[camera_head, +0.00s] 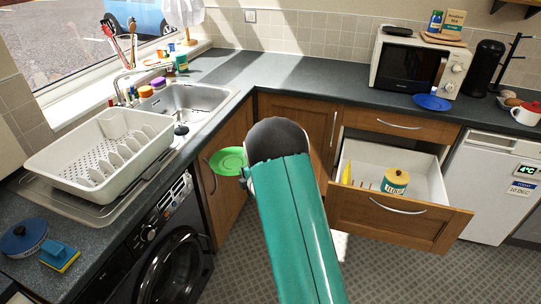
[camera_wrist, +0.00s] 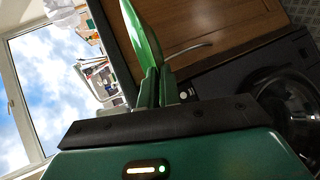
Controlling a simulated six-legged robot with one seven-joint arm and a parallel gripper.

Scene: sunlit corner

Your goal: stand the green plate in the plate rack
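The green plate (camera_head: 228,161) is in the air in front of the wooden cupboard below the sink. In the wrist view the green plate (camera_wrist: 141,36) is seen nearly edge-on. My gripper (camera_wrist: 157,84) is shut on its edge, with one finger on each side. In the head view my green arm hides the fingers and part of the plate. The white plate rack (camera_head: 64,160) stands on a draining tray on the left counter, left of the sink. It has a row of slots along its right side and looks empty. The plate is to the right of the rack, apart from it.
The sink (camera_head: 195,97) and tap (camera_head: 128,80) lie behind the rack. An open drawer (camera_head: 399,211) with a flour tin (camera_head: 395,181) juts out at right. A blue plate (camera_head: 432,102) lies by the microwave (camera_head: 409,65).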

